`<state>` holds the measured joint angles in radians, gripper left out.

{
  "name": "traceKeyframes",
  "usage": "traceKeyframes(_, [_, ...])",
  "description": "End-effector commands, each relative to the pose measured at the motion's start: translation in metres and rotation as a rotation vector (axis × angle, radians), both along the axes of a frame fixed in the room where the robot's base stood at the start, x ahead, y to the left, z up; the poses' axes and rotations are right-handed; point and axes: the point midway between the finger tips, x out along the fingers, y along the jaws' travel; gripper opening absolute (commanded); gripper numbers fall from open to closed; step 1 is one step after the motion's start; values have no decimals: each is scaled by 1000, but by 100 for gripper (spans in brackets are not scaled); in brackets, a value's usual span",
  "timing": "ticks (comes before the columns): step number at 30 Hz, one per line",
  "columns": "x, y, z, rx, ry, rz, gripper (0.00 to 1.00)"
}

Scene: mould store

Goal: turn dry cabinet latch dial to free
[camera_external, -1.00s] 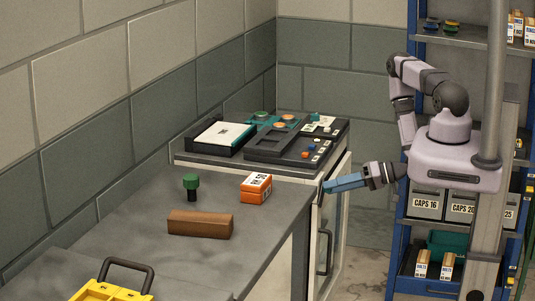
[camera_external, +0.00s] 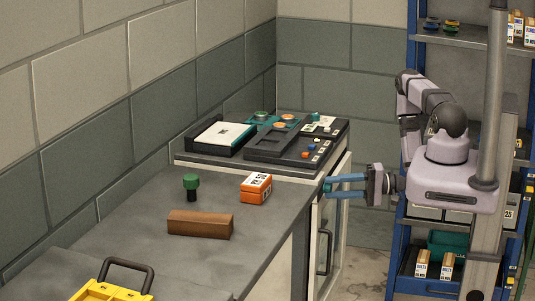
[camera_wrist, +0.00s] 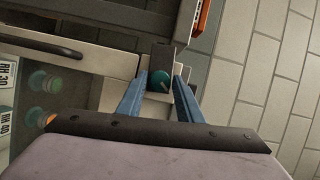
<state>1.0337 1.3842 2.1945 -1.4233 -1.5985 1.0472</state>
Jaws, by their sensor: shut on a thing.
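The dry cabinet (camera_external: 341,215) has a pale frame, a glazed front door and a dark vertical handle (camera_external: 324,252). In the wrist view, the latch dial (camera_wrist: 160,80) is a round teal knob by the door's edge, in front of a grey block. My gripper (camera_external: 328,186) reaches the cabinet front from the right. Its two blue fingers also show in the wrist view (camera_wrist: 160,84), one on each side of the dial and shut on it. Any markings around the dial are hidden or too small to read.
Trays with parts cover the cabinet top (camera_external: 180,159). The grey bench (camera_external: 130,240) beside it holds an orange box (camera_external: 256,188), a brown block (camera_external: 200,225), a green-topped knob (camera_external: 191,183) and a yellow case (camera_external: 108,292). Blue shelving (camera_external: 397,250) stands behind my arm.

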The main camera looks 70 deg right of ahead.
Motion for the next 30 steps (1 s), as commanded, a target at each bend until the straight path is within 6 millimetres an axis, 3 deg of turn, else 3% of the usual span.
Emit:
traceKeyframes(9, [0,0,-2,104,3,0,10])
traceKeyframes(23, [0,0,-1,116,3,-1,10])
traceKeyframes(24, [0,0,-1,116,3,-1,42])
traceKeyframes(30, [0,0,-1,115,2,-1,43])
